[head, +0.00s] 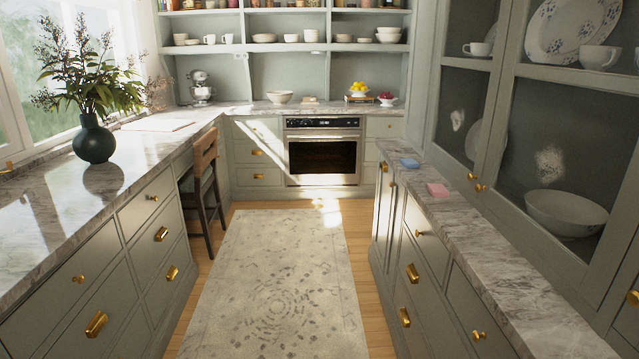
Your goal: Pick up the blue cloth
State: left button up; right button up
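A small blue cloth (409,163) lies flat on the narrow marble counter at the right, near its far end. A pink cloth (438,190) lies on the same counter, a little closer to me and apart from the blue one. Neither of my grippers shows in the head view.
The right marble counter (500,255) is otherwise bare, with a glass-fronted cabinet (555,150) behind it. A patterned rug (280,285) covers the clear aisle. A wooden chair (203,175) stands at the left counter, which bears a dark vase (94,140) of foliage.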

aim_at(409, 162)
jog(key=i, duration=5.05)
jog(key=i+z, duration=0.15)
jog(key=i, duration=0.3)
jog(key=i+j+z, duration=0.2)
jog(key=i, duration=0.25)
jog(key=i+j+z, duration=0.15)
jog(key=i, duration=0.25)
jog(key=z, duration=1.9)
